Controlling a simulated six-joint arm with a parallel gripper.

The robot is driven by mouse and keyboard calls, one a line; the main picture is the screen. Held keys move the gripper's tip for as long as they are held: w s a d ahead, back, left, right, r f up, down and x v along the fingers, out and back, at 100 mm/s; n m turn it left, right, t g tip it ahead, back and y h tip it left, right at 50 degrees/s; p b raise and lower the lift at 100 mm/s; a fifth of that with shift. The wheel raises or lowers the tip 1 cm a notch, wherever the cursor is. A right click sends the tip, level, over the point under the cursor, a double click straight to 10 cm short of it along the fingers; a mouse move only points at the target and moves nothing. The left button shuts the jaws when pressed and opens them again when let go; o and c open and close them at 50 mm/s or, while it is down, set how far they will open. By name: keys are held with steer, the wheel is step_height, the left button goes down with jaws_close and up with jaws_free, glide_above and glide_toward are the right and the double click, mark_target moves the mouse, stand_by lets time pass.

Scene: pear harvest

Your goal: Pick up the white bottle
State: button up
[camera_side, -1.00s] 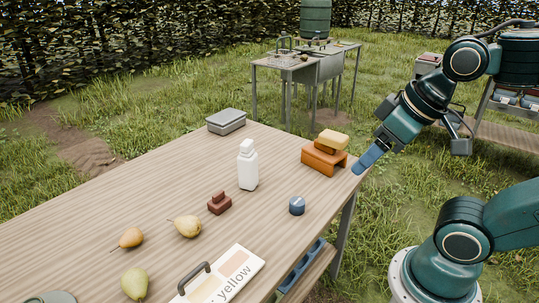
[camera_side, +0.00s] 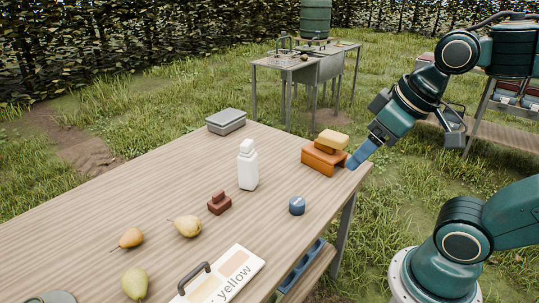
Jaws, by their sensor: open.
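The white bottle (camera_side: 248,168) stands upright on the wooden table (camera_side: 130,203), near its middle. My gripper (camera_side: 352,164) is at the table's right corner, beside the orange block, well to the right of the bottle and apart from it. Its blue fingers point down and left. They overlap in this view, so the gap between them is hidden; nothing shows held in them. The gripper is open.
An orange block with a yellow sponge-like piece (camera_side: 333,139) stands between gripper and bottle. A dark red block (camera_side: 219,204), a blue knob (camera_side: 297,205), pears (camera_side: 187,226), a grey box (camera_side: 226,121) and a "yellow" board (camera_side: 238,266) surround the bottle.

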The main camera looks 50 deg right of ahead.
steer(key=w+d+r, duration=0.1)
steer(key=w+r, duration=0.2)
steer(key=w, duration=0.7)
steer(key=n+g+y, duration=0.1)
steer(key=n, duration=0.2)
glide_above(248, 142)
steer(key=s+d, duration=0.1)
steer(key=s, duration=0.4)
step_height(248, 142, down, 10)
steer(key=f, duration=0.1)
steer(key=shift+x, duration=4.1)
steer(key=shift+w, duration=0.1)
steer(key=shift+x, duration=2.55)
